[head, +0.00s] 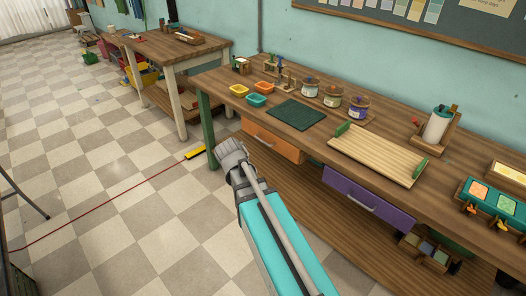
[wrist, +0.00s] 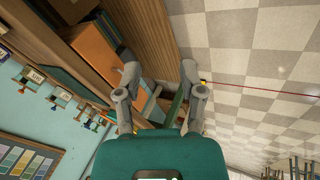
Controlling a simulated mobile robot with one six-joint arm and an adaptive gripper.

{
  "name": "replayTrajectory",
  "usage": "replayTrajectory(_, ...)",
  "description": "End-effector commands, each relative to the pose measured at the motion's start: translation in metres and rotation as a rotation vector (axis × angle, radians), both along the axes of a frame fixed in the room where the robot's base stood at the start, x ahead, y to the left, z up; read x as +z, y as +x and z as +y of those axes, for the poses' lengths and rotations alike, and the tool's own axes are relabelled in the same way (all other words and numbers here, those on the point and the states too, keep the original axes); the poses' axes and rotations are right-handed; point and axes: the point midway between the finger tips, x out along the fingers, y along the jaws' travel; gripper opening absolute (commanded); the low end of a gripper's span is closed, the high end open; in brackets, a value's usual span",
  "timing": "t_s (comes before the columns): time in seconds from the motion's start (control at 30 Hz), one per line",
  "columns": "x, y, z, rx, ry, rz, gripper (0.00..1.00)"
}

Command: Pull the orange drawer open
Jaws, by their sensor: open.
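The orange drawer (head: 285,147) is under the left part of the long workbench. Its front looks closed, set below the tabletop edge, with a pale bar handle (head: 263,142). In the wrist view its orange front (wrist: 93,48) shows at upper left, beside the left finger. My gripper (head: 232,154) is in front of and a little left of the drawer, over the floor side. In the wrist view my gripper's fingers (wrist: 160,75) are spread wide with nothing between them.
A purple drawer (head: 367,202) sits further right under the same workbench (head: 235,80). A green leg (head: 208,125) stands left of the orange drawer. On top are a dark green mat (head: 297,114) and a wooden tray (head: 375,155). The checkered floor (head: 110,200) in front is mostly clear.

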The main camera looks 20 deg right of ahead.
Motion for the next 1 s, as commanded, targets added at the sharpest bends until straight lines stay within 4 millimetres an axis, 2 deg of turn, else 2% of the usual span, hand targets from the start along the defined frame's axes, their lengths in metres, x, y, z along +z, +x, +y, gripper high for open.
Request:
replayTrajectory(0.03, -0.017, 0.013, -0.007, 0.01, -0.037, -0.018, 0.51)
replayTrajectory(0.2, -0.036, 0.044, -0.029, 0.049, -0.166, -0.077, 0.51)
replayTrajectory(0.6, -0.071, 0.116, -0.069, 0.174, -0.471, -0.189, 0.51)
replayTrajectory(1.0, -0.1, 0.184, -0.09, 0.335, -0.765, -0.26, 0.51)
